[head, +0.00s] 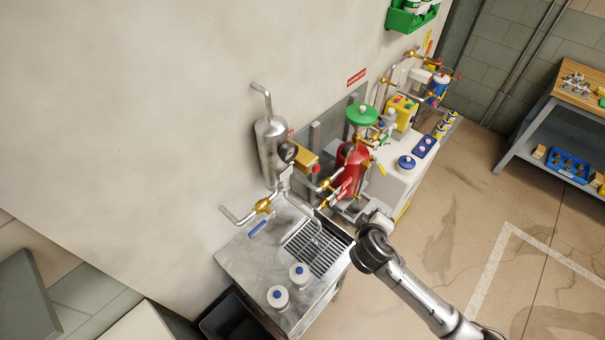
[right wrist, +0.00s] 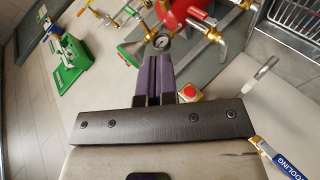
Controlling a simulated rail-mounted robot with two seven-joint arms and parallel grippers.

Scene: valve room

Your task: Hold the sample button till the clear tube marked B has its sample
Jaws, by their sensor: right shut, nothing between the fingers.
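A red button (head: 316,169) sits on the end of a yellow box beside a steel cylinder on the wall. In the right wrist view a red button (right wrist: 189,91) on a yellow base shows just right of my right gripper's fingers. My right gripper (right wrist: 154,60) is shut and empty, its purple fingers together; I cannot tell whether they touch anything. In the head view its arm reaches in from the lower right, and its fingertips are hard to make out. I cannot make out a clear tube marked B. My left gripper is not in view.
A steel cylinder (head: 271,153) with a gauge (head: 288,151) hangs above a metal bench (head: 252,278) with a drain grate (head: 329,252). Two white blue-topped containers (head: 278,297) stand there. A blue-handled lever (right wrist: 278,158) and a red vessel (head: 350,168) are close by.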

